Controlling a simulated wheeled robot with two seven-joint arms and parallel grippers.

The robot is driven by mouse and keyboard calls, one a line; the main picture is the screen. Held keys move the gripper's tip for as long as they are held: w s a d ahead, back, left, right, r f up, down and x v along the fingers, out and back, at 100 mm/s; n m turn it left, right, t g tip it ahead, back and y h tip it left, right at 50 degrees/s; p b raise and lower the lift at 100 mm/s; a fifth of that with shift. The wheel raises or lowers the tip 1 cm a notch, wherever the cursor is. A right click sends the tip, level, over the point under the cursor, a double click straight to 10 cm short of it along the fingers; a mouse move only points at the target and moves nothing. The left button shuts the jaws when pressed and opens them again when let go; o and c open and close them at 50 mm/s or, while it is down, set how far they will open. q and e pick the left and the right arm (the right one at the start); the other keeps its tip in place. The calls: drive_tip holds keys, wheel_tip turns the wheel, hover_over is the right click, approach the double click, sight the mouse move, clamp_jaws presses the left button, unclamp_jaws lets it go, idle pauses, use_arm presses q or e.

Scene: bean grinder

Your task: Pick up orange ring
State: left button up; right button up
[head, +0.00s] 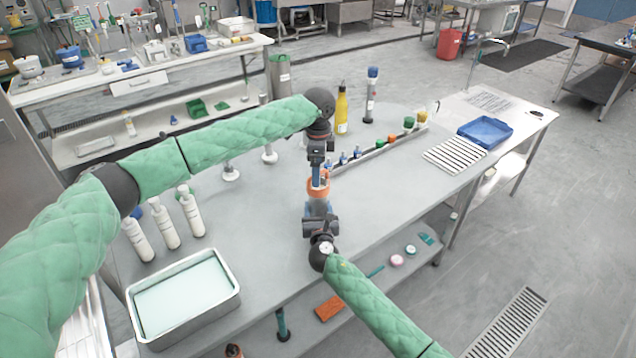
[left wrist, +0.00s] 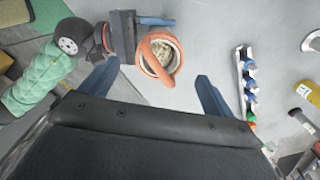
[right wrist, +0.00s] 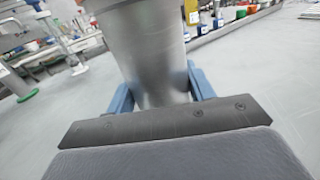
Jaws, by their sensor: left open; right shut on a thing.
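The orange ring (head: 318,188) sits around the top of a silver metal cylinder (right wrist: 150,45), the body of the grinder. In the left wrist view the ring (left wrist: 179,58) circles an opening filled with pale, grainy contents. My left gripper (head: 317,172) points down just above the ring. It is open, its blue fingers (left wrist: 158,72) spread on either side of the ring, with no contact visible. My right gripper (head: 319,210) is shut on the cylinder from the near side, with blue fingers (right wrist: 158,88) on both sides. The lower cylinder is mostly hidden.
A rack of small bottles (head: 380,150) and a yellow bottle (head: 342,112) stand behind and to the right. White bottles (head: 163,225) and a metal tray (head: 136,303) are at the left. The tabletop (head: 400,200) right of the grippers is clear.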

use_arm(q)
wheel_tip(320, 180, down, 5)
drive_tip(key=shift+r, duration=0.1)
drive_tip(key=c, duration=1.1)
